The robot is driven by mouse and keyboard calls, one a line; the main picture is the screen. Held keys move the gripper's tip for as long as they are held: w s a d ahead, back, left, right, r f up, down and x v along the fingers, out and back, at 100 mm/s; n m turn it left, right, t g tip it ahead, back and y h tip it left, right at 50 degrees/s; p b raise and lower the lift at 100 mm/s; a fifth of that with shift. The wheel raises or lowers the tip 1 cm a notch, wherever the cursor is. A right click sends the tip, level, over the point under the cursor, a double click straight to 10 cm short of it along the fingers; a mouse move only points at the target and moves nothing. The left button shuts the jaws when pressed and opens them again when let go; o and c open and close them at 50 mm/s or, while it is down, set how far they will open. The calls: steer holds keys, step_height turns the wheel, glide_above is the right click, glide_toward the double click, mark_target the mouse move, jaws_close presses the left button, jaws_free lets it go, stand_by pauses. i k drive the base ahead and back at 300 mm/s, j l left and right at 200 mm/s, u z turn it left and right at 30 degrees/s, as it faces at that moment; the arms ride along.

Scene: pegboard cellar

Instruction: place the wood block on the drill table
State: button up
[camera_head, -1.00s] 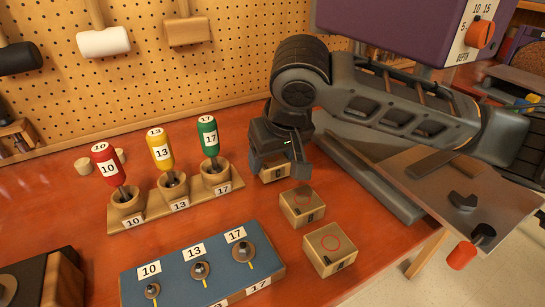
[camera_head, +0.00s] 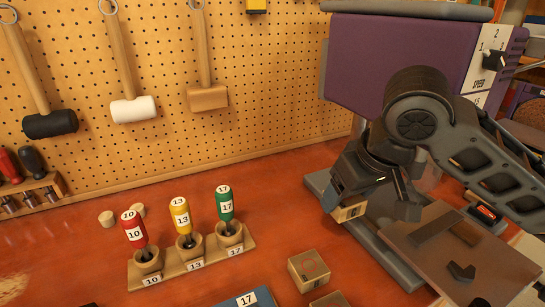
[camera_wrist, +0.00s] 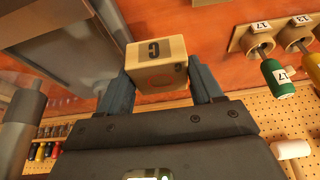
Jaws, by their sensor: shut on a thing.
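My gripper (camera_head: 368,203) is shut on a wood block (camera_head: 350,213) marked C, which sits between both fingers in the wrist view (camera_wrist: 157,64). In the head view the block is partly hidden by the fingers and appears over the drill's grey base, left of the drill table. The drill table (camera_head: 492,268) is a flat brownish plate at the lower right, with dark pieces on it. The block appears apart from the table. Its exact height cannot be told.
The purple drill head (camera_head: 410,62) is behind my arm. Another wood block (camera_head: 310,267) stands on the red bench, with one more (camera_head: 330,300) cut off below. A rack (camera_head: 195,262) holds red, yellow and green handled tools. Mallets hang on the pegboard (camera_head: 270,90).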

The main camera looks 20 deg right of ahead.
mark_target(455, 250)
steer(key=k, duration=1.5)
